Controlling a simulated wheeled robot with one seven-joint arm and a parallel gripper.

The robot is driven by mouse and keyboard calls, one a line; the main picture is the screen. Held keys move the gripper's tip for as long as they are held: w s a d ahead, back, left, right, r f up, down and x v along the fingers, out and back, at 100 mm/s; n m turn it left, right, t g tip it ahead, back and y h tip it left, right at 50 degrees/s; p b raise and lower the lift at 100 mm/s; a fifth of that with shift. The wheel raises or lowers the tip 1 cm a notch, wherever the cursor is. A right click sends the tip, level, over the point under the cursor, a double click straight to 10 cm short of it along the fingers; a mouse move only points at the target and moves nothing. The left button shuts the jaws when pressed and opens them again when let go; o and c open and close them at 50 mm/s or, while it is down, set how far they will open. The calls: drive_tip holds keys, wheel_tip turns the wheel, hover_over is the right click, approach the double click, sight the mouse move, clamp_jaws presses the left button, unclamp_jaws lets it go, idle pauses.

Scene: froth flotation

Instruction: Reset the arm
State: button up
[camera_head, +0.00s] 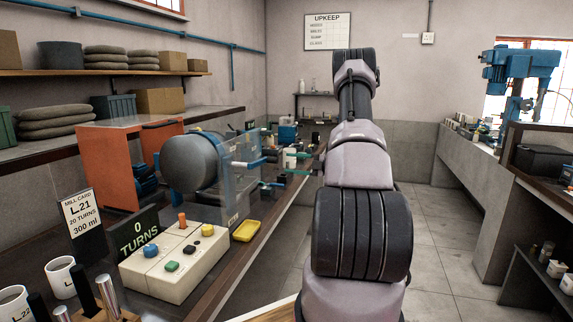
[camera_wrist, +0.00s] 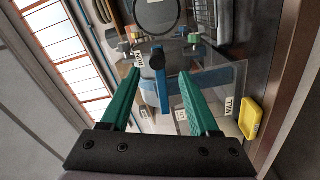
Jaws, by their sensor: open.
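My arm rises through the middle of the head view and bends over toward the bench on the left. My gripper (camera_wrist: 160,73) shows in the wrist view with its two green fingers spread apart and nothing held between them. A blue bar (camera_wrist: 163,92) with a black knob shows in the gap between the fingers, and I cannot tell how far beyond them it lies. In the head view the green fingers (camera_head: 296,164) show at the right of the clear guard (camera_head: 238,178) of the mill. The grey mill drum (camera_head: 190,160) is behind that guard.
A control box (camera_head: 172,262) with coloured buttons, a display reading 0 turns (camera_head: 138,235) and a yellow tray (camera_head: 246,231) are on the left bench. White mugs (camera_head: 60,278) stand at its near end. The floor (camera_head: 435,235) to the right is clear, up to another bench (camera_head: 468,190).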

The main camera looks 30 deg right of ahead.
idle(0.4)
drive_tip(key=s+a+r+n+g+h, duration=0.1)
drive_tip(key=s+a+r+n+g, duration=0.45)
drive_tip(key=a+r+n, duration=0.35)
drive_tip(key=s+a+r+n+g+h, duration=0.1)
drive_tip(key=s+a+r+n+g, duration=0.45)
drive_tip(key=a+n, duration=0.6)
drive_tip(key=s+a+r+n+t+h, duration=0.1)
drive_tip(key=s+a+r+n+h, duration=0.1)
drive_tip(key=s+n, duration=0.5)
drive_tip(key=s+a+r+n+t+h, duration=0.2)
drive_tip(key=s+r+n+h, duration=0.1)
drive_tip(key=s+n, duration=0.5)
drive_tip(key=s+a+r+n+t+h, duration=0.1)
drive_tip(key=s+r+n+t+h, duration=0.1)
drive_tip(key=s+n, duration=0.6)
drive_tip(key=shift+a+r+n+h, duration=0.4)
drive_tip(key=shift+r+n+h, duration=0.35)
drive_tip(key=shift+r+h, duration=0.15)
